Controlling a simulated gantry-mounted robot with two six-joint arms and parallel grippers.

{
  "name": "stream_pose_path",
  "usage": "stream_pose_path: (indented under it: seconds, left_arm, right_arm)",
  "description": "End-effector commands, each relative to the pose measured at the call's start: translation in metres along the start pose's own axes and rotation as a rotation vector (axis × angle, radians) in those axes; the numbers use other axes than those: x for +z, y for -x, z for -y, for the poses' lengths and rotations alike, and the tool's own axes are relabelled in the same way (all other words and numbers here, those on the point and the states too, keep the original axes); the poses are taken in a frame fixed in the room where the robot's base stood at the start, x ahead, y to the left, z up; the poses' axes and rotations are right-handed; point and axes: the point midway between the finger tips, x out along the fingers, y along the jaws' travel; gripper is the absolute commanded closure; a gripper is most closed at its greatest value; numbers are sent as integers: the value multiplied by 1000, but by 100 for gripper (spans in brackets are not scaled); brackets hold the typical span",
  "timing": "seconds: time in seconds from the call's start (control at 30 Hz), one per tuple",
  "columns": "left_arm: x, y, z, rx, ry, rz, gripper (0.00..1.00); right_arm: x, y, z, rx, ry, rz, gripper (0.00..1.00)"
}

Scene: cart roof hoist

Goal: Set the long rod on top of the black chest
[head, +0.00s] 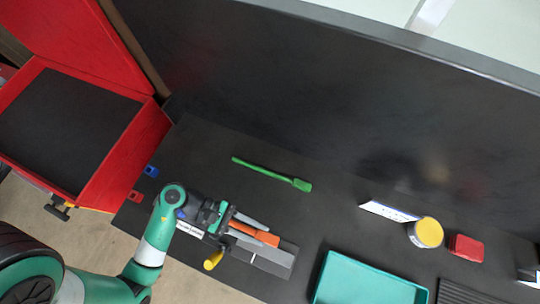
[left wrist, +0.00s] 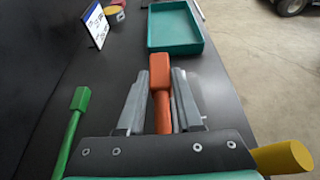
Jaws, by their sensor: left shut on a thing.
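My left gripper (head: 250,230) is shut on an orange stick (head: 264,237) with a thicker block-like end. In the left wrist view the orange stick (left wrist: 160,95) lies between the two grey fingers (left wrist: 158,105) and points away from the gripper. A long green rod (head: 270,174) with a wider end lies on the dark surface, apart from the gripper; its end also shows in the left wrist view (left wrist: 80,99). A yellow cylinder end (head: 213,260) sticks out beside the gripper. I cannot tell which thing is the black chest. My right gripper is not in view.
An open red box (head: 135,155) with a dark inside stands at the left. A teal tray (head: 368,282), a white sign (head: 390,211), a yellow-topped can (head: 426,232) and a red block (head: 466,248) are to the right. A tall dark panel (head: 300,80) rises behind.

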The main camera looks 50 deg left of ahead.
Motion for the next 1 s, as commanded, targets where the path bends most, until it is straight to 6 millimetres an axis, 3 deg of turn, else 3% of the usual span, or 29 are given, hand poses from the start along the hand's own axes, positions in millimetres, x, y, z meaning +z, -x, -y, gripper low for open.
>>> stream_pose_path:
  seconds: [0.2,0.4,0.63,0.83,1.0]
  left_arm:
    - [-22,-37,-57,-4,0,1,100]
    - [-52,-62,-84,-1,0,1,100]
    - [-58,-67,-91,0,-1,1,100]
    - [-86,-80,-94,-1,3,0,100]
    - [-89,-81,-94,0,-1,1,100]
  right_arm:
    - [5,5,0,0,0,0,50]
    - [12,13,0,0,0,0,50]
    - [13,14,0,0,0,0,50]
    - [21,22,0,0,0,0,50]
    - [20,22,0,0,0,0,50]
